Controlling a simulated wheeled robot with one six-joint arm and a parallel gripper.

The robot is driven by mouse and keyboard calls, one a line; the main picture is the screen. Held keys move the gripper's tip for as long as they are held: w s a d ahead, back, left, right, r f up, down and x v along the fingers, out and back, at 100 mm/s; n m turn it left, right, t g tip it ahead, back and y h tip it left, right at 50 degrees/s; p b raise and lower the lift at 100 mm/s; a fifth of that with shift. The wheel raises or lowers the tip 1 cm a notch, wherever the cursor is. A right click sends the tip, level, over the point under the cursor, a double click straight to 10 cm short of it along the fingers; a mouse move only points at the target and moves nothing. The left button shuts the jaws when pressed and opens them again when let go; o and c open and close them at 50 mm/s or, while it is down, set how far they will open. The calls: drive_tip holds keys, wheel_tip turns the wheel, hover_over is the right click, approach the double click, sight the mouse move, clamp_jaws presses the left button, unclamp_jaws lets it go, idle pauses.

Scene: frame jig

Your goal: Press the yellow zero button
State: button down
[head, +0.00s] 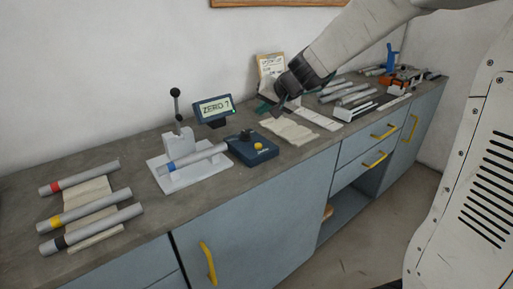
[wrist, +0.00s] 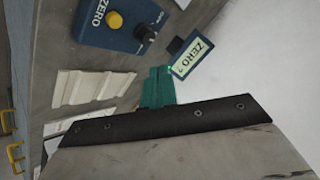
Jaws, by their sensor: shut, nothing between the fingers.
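The yellow zero button (head: 258,146) sits on top of a blue box (head: 243,157) beside a dark knob, on the grey counter. In the wrist view the yellow button (wrist: 114,20) is at the upper left, with the word ZERO next to it on the blue box (wrist: 91,32). My gripper (head: 266,110) is above the counter, to the right of and behind the box, apart from the button. Its green fingers (wrist: 157,73) are together and empty in the wrist view. A small display (head: 214,108) behind the box reads "ZERO ?".
A white stand (head: 190,170) with an upright post holds a blue-banded tube left of the box. Several banded tubes (head: 90,212) lie on a cloth at the left. Folded pale cloth (head: 290,131), tubes and tools lie to the right. The counter front has yellow handles (head: 208,262).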

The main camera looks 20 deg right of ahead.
sight(261, 147)
drive_tip(key=shift+a, duration=0.25)
wheel_tip(261, 147, down, 9)
drive_tip(key=shift+r, duration=0.1)
idle(0.4)
idle(2.0)
drive_tip(key=shift+w+f, duration=0.15)
drive_tip(key=shift+f, duration=0.3)
drive_tip(key=shift+f, duration=0.45)
idle(0.4)
drive_tip(key=shift+r, duration=0.9)
